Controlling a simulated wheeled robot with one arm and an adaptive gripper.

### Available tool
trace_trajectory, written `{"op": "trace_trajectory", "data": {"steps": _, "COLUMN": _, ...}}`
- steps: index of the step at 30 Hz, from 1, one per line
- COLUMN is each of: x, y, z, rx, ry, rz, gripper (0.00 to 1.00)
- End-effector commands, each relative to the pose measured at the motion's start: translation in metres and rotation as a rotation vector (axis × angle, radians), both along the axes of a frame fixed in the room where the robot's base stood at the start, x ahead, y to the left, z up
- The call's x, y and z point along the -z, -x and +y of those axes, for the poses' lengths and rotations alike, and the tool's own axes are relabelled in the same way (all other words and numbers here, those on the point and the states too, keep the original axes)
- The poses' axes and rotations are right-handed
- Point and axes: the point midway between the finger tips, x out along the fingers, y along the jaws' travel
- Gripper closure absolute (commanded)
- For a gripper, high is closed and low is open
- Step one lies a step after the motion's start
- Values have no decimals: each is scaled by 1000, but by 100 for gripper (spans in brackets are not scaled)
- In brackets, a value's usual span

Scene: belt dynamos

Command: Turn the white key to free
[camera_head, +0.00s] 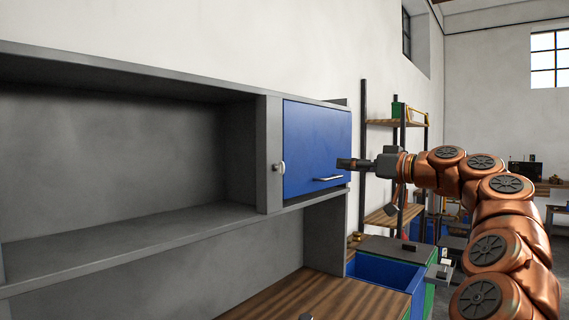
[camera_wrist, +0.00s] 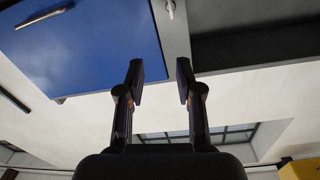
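The white key (camera_head: 281,168) sits on the grey frame just left of the blue cabinet door (camera_head: 312,135). In the wrist view, which looks upside down, the white key (camera_wrist: 170,9) is at the top edge, partly cut off, above the gap between my fingers. My gripper (camera_head: 342,163) points left in front of the right part of the blue door, apart from the key. In the wrist view my gripper (camera_wrist: 160,72) is open, with nothing between its fingers. The blue door is shut and has a metal handle (camera_head: 328,178).
A grey open shelf (camera_head: 130,235) lies left of the door. Below is a wooden worktop (camera_head: 325,297). A blue drawer or bin (camera_head: 385,272) and a rack with wooden shelves (camera_head: 385,215) stand to the right. The space before the shelf looks clear.

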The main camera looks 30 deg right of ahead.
Motion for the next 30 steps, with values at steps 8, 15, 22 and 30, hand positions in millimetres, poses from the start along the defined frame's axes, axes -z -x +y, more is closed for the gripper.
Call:
{"op": "trace_trajectory", "data": {"steps": 8, "x": 0, "y": 32, "z": -10, "rx": -1, "ry": 0, "rz": 0, "gripper": 65}}
{"op": "trace_trajectory", "data": {"steps": 15, "x": 1, "y": 37, "z": -11, "rx": 0, "ry": -1, "rz": 1, "gripper": 65}}
{"op": "trace_trajectory", "data": {"steps": 22, "x": 1, "y": 36, "z": -9, "rx": -5, "ry": -1, "rz": 5, "gripper": 65}}
{"op": "trace_trajectory", "data": {"steps": 30, "x": 19, "y": 2, "z": 79, "rx": -153, "ry": -36, "rz": 142, "gripper": 65}}
